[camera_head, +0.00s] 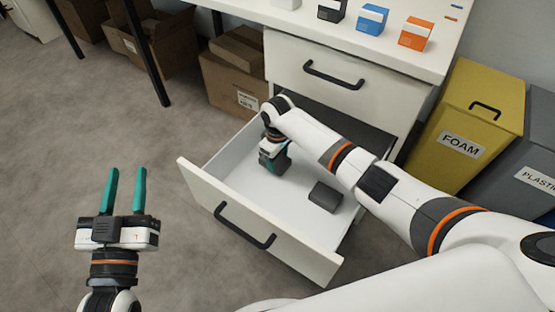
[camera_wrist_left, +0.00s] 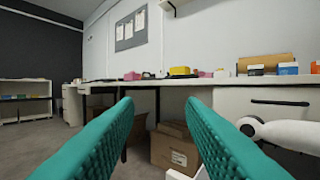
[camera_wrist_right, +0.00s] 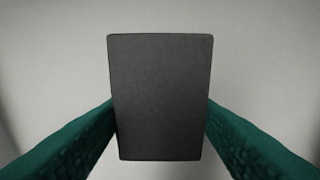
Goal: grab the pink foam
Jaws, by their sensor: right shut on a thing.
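In the left wrist view, a small pink thing (camera_wrist_left: 221,73) lies far off on the long desk. It is too small to tell if it is foam. No pink thing shows in the head view. My right gripper (camera_head: 272,170) reaches down into the open drawer (camera_head: 235,179). In the right wrist view it is shut on a dark grey block (camera_wrist_right: 160,97), with a finger at each side. A second dark grey block (camera_head: 325,196) lies on the drawer floor to the right. My left gripper (camera_head: 126,172) is open and empty, over the floor left of the drawer.
Small black, blue and orange boxes (camera_head: 416,33) stand on the desktop. Cardboard boxes (camera_head: 236,80) are under the desk. A yellow bin labelled FOAM (camera_head: 465,147) and a grey bin labelled PLASTIC (camera_head: 530,175) stand at the right. The floor at left is clear.

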